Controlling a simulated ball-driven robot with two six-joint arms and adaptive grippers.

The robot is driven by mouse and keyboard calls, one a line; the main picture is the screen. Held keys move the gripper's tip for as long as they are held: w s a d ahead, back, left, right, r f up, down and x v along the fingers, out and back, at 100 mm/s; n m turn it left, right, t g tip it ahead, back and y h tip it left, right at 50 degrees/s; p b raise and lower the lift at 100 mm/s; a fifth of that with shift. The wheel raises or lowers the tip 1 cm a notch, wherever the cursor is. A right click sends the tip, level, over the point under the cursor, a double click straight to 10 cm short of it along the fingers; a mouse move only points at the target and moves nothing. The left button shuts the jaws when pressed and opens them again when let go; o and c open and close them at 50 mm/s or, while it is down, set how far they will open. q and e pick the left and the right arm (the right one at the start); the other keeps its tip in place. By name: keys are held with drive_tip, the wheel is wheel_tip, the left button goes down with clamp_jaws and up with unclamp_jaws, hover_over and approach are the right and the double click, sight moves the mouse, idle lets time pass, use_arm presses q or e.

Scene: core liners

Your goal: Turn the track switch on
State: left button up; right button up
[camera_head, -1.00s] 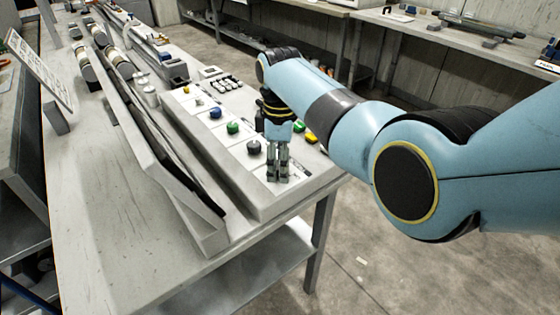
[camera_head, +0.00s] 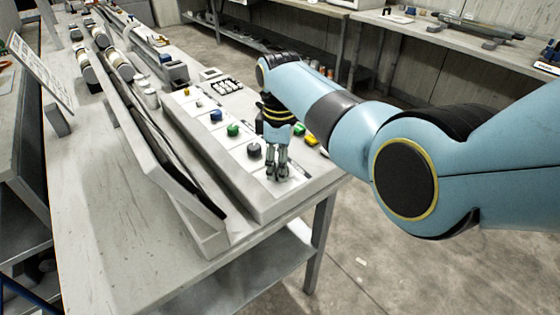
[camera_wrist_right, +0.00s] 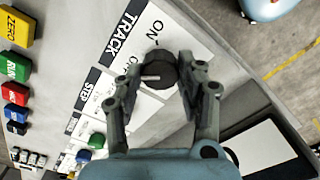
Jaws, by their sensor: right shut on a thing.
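The track switch is a dark round knob (camera_wrist_right: 158,72) beside the printed words TRACK and ON in the right wrist view. Its white pointer line lies toward the left, at a second word partly hidden by a finger. ON is printed above the knob. My right gripper (camera_wrist_right: 161,65) is shut on this knob, one finger on each side. In the head view my right gripper (camera_head: 277,177) reaches down onto the near end of the sloped control panel (camera_head: 262,205), and its fingers hide the knob. My left gripper is not in view.
A grey knob (camera_head: 254,150), a green knob (camera_head: 233,130) and a blue knob (camera_head: 215,114) stand along the panel. Coloured buttons, including a yellow ZERO button (camera_wrist_right: 16,27), line its other side. A long grey trough (camera_head: 165,170) runs beside the panel.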

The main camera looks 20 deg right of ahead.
drive_tip(key=m+p, duration=0.1)
drive_tip(key=m, duration=0.2)
drive_tip(key=shift+r+p, duration=0.15)
drive_tip(key=shift+p, duration=0.25)
drive_tip(key=m+p, duration=0.1)
drive_tip(key=m, duration=0.3)
drive_tip(key=shift+m, duration=0.4)
drive_tip(key=m+p, duration=0.1)
drive_tip(key=m, duration=0.3)
drive_tip(key=shift+m, duration=0.3)
drive_tip(key=m, duration=0.4)
drive_tip(key=shift+p, duration=0.4)
drive_tip(key=shift+m, duration=0.3)
drive_tip(key=o, duration=1.1)
drive_tip(key=shift+o, duration=0.2)
